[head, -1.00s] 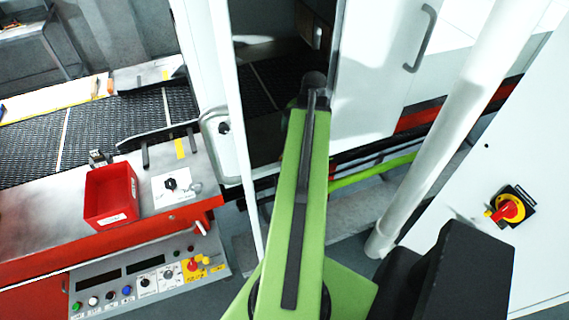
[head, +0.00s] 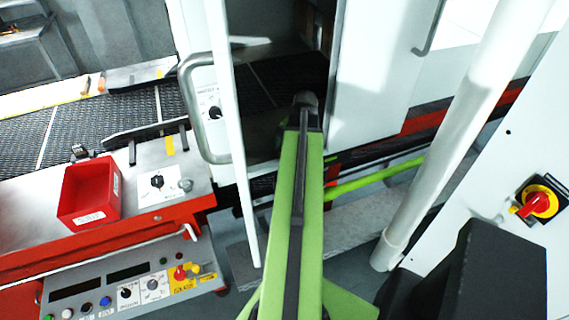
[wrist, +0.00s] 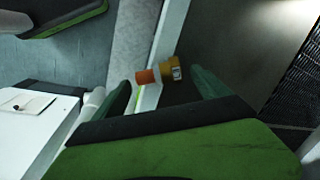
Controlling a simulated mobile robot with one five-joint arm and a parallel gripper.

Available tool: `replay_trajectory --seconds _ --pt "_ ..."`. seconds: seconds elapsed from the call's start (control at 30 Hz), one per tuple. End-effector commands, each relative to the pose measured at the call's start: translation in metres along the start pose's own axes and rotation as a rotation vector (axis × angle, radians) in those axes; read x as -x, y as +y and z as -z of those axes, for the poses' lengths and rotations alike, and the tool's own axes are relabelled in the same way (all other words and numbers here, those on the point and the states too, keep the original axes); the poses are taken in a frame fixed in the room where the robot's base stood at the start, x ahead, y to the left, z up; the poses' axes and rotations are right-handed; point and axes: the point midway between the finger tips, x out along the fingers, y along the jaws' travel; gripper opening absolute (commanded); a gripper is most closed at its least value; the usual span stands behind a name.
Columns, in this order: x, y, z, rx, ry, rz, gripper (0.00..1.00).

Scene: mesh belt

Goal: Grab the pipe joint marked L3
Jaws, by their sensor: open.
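A pipe joint (wrist: 165,72), orange at one end and yellow-brown at the other, shows in the wrist view. It has a small pale label, too small to read. It lies beside a pale edge strip, in the dark area. My gripper (wrist: 161,78) is open, with one dark green finger to each side of the joint in the picture. I cannot tell whether the fingers reach down to its level. In the head view my green arm points at the dark opening of the white machine, and the gripper and joint are hidden.
A white door with a grey handle (head: 190,110) stands left of my arm, and a white panel (head: 375,80) right of it. A red bin (head: 90,192) sits on the bench beside the mesh belt (head: 80,135). A white post (head: 440,130) stands at right.

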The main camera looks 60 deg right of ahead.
Motion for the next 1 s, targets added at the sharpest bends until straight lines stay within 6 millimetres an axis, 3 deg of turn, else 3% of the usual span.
replay_trajectory --seconds 0.2,0.77,1.0 --pt "-0.0001 -0.0003 0.0001 0.0 0.0 0.0 0.84" --pt "0.0 0.0001 0.0005 -0.001 0.0 0.0 0.11" --pt "0.0009 0.0 0.0006 -0.002 0.0 0.001 0.09"
